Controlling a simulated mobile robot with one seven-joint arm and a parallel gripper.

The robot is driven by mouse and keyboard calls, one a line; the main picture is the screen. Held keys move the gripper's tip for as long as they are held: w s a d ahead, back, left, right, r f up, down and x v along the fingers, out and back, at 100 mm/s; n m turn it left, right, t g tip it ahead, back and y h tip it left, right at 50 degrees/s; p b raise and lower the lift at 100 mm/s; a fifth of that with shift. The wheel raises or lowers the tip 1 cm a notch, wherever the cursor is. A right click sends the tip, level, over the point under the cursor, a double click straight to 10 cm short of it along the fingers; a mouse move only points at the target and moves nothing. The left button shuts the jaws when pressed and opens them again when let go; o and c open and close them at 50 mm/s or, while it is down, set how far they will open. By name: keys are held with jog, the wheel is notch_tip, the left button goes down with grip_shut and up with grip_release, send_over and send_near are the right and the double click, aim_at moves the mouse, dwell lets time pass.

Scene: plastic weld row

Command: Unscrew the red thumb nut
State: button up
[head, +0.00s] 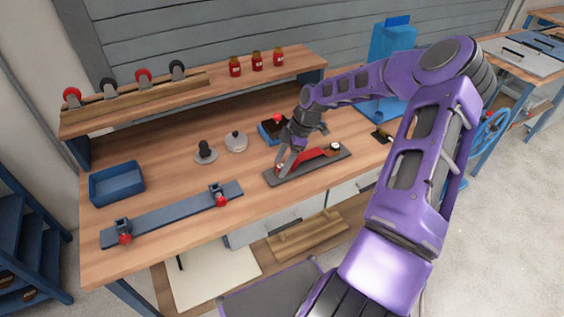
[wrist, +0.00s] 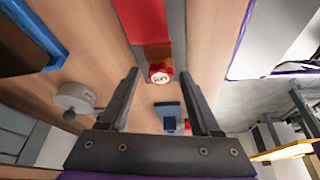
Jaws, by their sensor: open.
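The red thumb nut (wrist: 160,77) shows in the wrist view with its pale marked face toward the camera, at the near end of a red bar (wrist: 172,18). My gripper (wrist: 160,74) is open, with one finger on each side of the nut and a visible gap to both. In the head view my gripper (head: 282,168) is low over the left end of a dark grey base plate (head: 308,169) that carries the red bar (head: 316,157). The nut is hard to make out there beside the fingers. I cannot tell how the nut is threaded.
A blue-grey rail (head: 170,216) with red-knobbed clamps lies to the left. A blue bin (head: 117,183), a dark knobbed piece (head: 205,152) and a round pale lidded piece (head: 236,142) stand on the bench. A small blue tray (head: 267,133) is behind my gripper. Red jars (head: 257,62) stand on the shelf.

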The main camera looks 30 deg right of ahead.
jog(key=m+t, duration=0.1)
jog(key=m, duration=0.1)
jog(key=m+b, duration=0.1)
jog(key=m, duration=0.2)
jog(key=shift+s+a+f+t+h, duration=0.1)
jog(key=shift+t+h, duration=0.3)
jog(key=m+b, duration=0.1)
jog(key=m, duration=0.1)
jog(key=m+t+h+b, duration=0.1)
jog(key=m, duration=0.1)
jog(key=shift+a+f+m+b, duration=0.1)
jog(key=shift+f+m+b, duration=0.05)
jog(key=shift+m+b, duration=0.2)
jog(key=m+h+b, duration=0.1)
jog(key=m+b, duration=0.2)
jog(key=shift+m+t+h, duration=0.25)
jog(key=shift+t+h, duration=0.05)
jog(key=shift+t, duration=0.1)
jog(key=m+h+b, duration=0.1)
jog(key=m+b, duration=0.2)
jog(key=b, duration=0.2)
jog(key=shift+s+a+m, duration=0.1)
jog(key=shift+a+m, duration=0.05)
jog(key=shift+m, duration=0.25)
jog(key=shift+r+m+h+p, duration=0.3)
jog(key=shift+s+m, duration=0.1)
jog(key=shift+m, duration=0.3)
